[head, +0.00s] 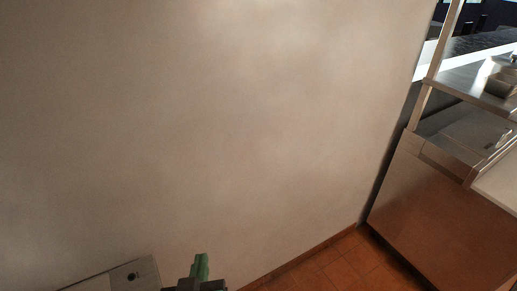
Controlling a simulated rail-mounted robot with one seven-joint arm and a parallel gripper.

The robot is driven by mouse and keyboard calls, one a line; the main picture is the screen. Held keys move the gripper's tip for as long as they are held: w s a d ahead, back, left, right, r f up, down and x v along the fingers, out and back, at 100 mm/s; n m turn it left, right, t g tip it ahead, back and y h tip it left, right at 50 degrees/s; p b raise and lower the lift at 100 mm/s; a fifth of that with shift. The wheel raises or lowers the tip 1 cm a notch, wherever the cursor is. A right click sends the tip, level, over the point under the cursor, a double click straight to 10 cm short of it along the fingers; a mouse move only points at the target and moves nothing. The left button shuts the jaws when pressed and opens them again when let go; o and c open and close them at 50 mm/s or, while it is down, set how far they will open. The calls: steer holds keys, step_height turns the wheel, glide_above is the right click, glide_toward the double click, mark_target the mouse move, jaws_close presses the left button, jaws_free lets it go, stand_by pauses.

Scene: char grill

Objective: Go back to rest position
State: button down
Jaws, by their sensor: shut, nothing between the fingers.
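My gripper (201,268) shows at the bottom edge of the head view, left of centre. Its green fingers point up in the picture, with a dark body below them that is partly cut off by the frame. The fingers are shut with nothing between them. They appear in front of the plain beige wall (220,130), and I cannot tell how far from it they are. The rest of the arm is out of view.
A steel counter (440,205) with shelves (470,80) and a small metal container (500,85) stands at the right. Bare tiled floor (335,272) lies between.

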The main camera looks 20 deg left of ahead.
steer(key=d+r+m+t+h, duration=0.2)
steer(key=d+r+t, duration=0.2)
steer(key=d+r, duration=0.5)
steer(key=d+r+m+t+h, duration=0.25)
steer(key=d+r, duration=0.25)
steer(key=r, duration=0.8)
steer(key=d+r+m+t+h, duration=0.15)
steer(key=d+r+t, duration=0.35)
steer(key=r, duration=0.6)
step_height(320, 180, up, 16)
steer(key=s+d+m+p, duration=0.1)
steer(key=s+d+p, duration=0.1)
steer(key=p, duration=1.1)
steer(key=shift+d, duration=0.35)
steer(key=shift+s+f, duration=0.1)
